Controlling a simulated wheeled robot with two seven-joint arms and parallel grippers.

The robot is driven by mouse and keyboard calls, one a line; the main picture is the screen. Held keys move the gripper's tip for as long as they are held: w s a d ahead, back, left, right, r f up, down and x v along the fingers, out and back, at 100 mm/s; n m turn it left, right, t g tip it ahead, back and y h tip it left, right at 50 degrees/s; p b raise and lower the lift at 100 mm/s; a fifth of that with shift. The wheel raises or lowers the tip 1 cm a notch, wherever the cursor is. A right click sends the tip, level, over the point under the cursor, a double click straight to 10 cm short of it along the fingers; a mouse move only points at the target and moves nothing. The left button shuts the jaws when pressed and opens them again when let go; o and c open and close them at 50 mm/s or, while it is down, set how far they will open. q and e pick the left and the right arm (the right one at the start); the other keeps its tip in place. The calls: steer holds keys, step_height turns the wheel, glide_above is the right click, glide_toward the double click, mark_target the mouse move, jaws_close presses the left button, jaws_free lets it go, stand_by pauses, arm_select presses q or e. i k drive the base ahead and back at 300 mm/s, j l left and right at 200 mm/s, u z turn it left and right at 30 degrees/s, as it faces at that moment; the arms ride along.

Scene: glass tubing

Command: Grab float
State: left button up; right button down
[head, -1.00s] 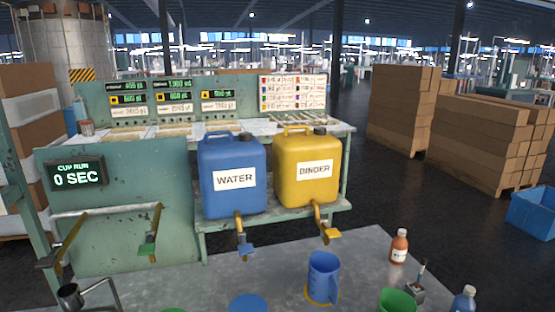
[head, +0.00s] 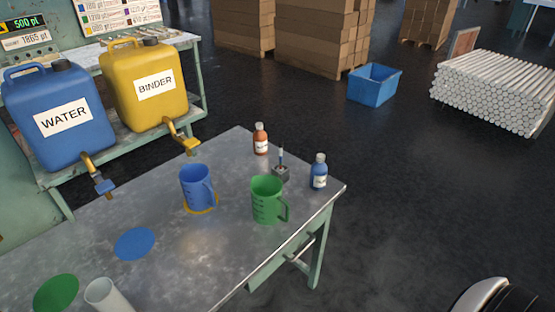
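Nothing in view is labelled as a float. A thin upright stick with a dark blue part (head: 281,155) stands in a small grey block (head: 281,173) on the metal table, between the bottles; it is too small to tell whether this is the float. Neither of my grippers is in view. A rounded pale and black part, probably of my own body, shows at the bottom right corner.
On the table (head: 165,240) stand a blue jug (head: 196,187) on a yellow disc, a green jug (head: 267,200), an orange bottle (head: 261,140), a blue bottle (head: 319,172) and a pale cylinder (head: 105,297). Blue and yellow canisters (head: 150,108) stand behind.

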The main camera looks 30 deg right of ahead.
mark_target(280, 143)
steer(key=l+u, duration=0.25)
steer(key=l, duration=0.6)
steer(key=l+u, duration=0.25)
steer(key=l, duration=0.55)
